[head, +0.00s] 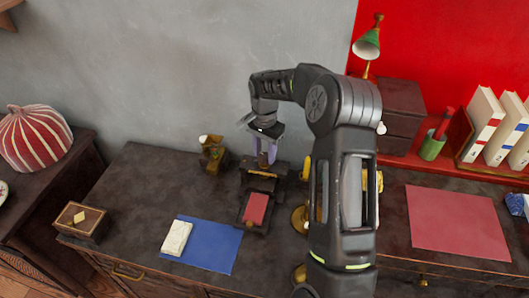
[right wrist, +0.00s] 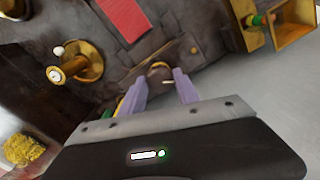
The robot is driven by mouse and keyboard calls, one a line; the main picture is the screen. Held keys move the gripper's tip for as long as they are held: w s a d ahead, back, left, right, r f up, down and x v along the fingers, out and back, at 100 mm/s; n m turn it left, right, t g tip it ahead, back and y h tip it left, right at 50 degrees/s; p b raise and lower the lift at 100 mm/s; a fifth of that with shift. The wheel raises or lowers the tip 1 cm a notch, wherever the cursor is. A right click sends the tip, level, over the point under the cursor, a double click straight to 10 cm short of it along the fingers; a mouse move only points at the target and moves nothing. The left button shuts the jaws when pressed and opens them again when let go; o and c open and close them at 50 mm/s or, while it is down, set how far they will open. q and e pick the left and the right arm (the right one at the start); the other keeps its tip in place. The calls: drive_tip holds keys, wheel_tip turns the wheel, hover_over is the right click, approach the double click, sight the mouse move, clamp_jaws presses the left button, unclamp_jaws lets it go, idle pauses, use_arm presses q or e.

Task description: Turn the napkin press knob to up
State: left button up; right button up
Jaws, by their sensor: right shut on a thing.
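The dark napkin press (head: 262,184) stands on the cabinet top, with a red napkin (head: 256,208) on its front bed. In the right wrist view the red napkin (right wrist: 125,17) lies at the top. My right gripper (head: 266,158) reaches down onto the press from above. In the right wrist view its pale purple fingers (right wrist: 161,80) are shut on the small brass knob (right wrist: 158,66). The fingers hide part of the knob, and I cannot tell which way it points. My left gripper is in neither view.
A brass holder (head: 214,154) stands left of the press. A brass stand (right wrist: 75,66) stands on its other side. A blue mat (head: 217,250) bears a white block (head: 176,238). A wooden box (head: 83,222) is at the left edge. A red mat (head: 457,222) lies right.

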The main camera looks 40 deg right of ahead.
clamp_jaws()
drive_tip(key=shift+n, duration=0.6)
drive_tip(key=n+b, duration=0.1)
drive_tip(key=n, duration=0.9)
drive_tip(key=shift+n, duration=0.4)
drive_tip(key=n, duration=1.2)
drive_tip(key=shift+n, duration=0.4)
